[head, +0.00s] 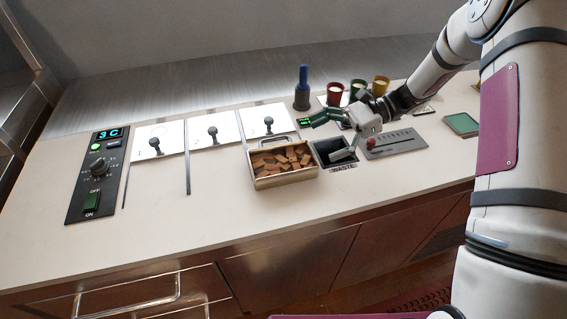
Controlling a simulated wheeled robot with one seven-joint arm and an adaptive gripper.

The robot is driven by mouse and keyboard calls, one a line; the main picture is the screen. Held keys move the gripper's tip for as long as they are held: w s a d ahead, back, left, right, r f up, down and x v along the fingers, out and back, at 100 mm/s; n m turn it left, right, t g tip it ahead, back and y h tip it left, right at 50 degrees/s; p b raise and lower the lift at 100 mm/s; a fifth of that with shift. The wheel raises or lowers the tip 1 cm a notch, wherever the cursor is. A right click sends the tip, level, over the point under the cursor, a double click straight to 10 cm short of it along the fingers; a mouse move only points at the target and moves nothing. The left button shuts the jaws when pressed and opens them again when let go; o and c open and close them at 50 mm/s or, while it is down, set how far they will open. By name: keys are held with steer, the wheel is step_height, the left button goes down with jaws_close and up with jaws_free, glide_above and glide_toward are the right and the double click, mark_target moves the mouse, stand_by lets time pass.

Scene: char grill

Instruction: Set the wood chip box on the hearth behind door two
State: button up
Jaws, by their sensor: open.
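The wood chip box (283,180) is a pale open box filled with brown wood chips. It stands upright on the counter in front of the third white door (281,118). A grey handle shows at its back edge. Door two (202,138) is the middle white panel with a dark knob and looks shut. The hearth behind it is hidden. My gripper (325,139) is open and empty, right of the box and apart from it, over the dark waste opening.
A control panel (97,173) reading "3C" lies at the left, beside the first door (168,136). A slider plate (395,143) lies right. Counter in front of doors one and two is clear.

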mark_target(287, 168)
steer(key=x, duration=0.4)
steer(key=shift+s+a+f+p, duration=0.15)
steer(key=shift+a+p, duration=0.1)
steer(key=shift+p, duration=0.15)
steer(key=x, duration=0.2)
steer(key=p+x, duration=0.1)
steer(key=x, duration=0.1)
steer(key=shift+s, duration=0.35)
steer(key=shift+a+f+p, duration=0.15)
steer(key=shift+a+p, duration=0.2)
steer(key=shift+a, duration=0.05)
steer(key=shift+c, duration=0.6)
steer(key=c, duration=1.4)
